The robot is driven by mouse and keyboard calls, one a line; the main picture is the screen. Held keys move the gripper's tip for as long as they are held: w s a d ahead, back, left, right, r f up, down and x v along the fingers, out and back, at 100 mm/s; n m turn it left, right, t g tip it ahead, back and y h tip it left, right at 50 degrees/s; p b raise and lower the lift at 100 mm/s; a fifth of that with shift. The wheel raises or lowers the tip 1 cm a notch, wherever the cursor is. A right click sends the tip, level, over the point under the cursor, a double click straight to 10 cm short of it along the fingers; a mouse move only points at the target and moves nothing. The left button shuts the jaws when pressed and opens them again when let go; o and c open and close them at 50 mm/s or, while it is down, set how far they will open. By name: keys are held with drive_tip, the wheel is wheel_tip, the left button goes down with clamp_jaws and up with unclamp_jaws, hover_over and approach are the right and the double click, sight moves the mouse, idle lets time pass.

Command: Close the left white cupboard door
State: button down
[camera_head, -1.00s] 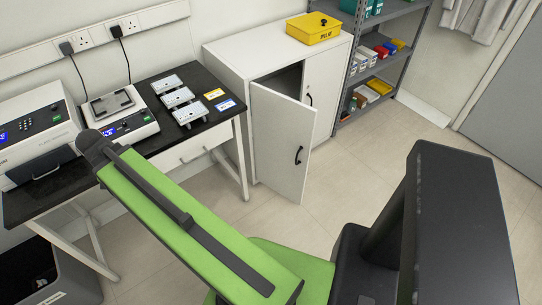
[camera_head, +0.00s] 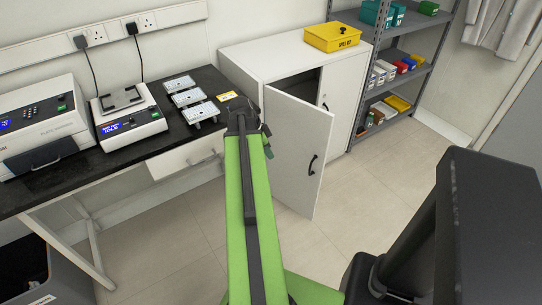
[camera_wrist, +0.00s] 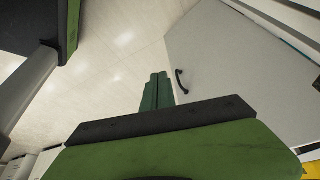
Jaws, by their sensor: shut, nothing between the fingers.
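The white cupboard (camera_head: 246,43) stands against the wall, right of the bench. Its left door (camera_head: 297,150) is swung open into the room, with a dark handle (camera_head: 311,165) near its free edge. A dark gap shows behind the door's top. In the wrist view the door (camera_wrist: 235,75) fills the right side, and its handle (camera_wrist: 181,81) is just right of my gripper (camera_wrist: 157,76). My gripper's green fingers are together and hold nothing. They look apart from the door, though the exact gap is hard to judge.
A black-topped bench (camera_head: 60,185) with instruments stands left of the cupboard. A yellow box (camera_head: 333,37) sits on the cupboard. Grey shelves (camera_head: 412,75) stand to its right. The tiled floor (camera_head: 350,205) in front is clear.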

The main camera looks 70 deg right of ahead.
drive_tip(key=s+d+f+b, duration=0.3)
drive_tip(key=s+d+f, duration=0.1)
drive_tip(key=f, duration=0.1)
drive_tip(key=shift+s+f+b, duration=0.25)
drive_tip(key=shift+s+b, duration=0.05)
drive_tip(key=shift+b, duration=0.1)
drive_tip(key=shift+d, duration=0.1)
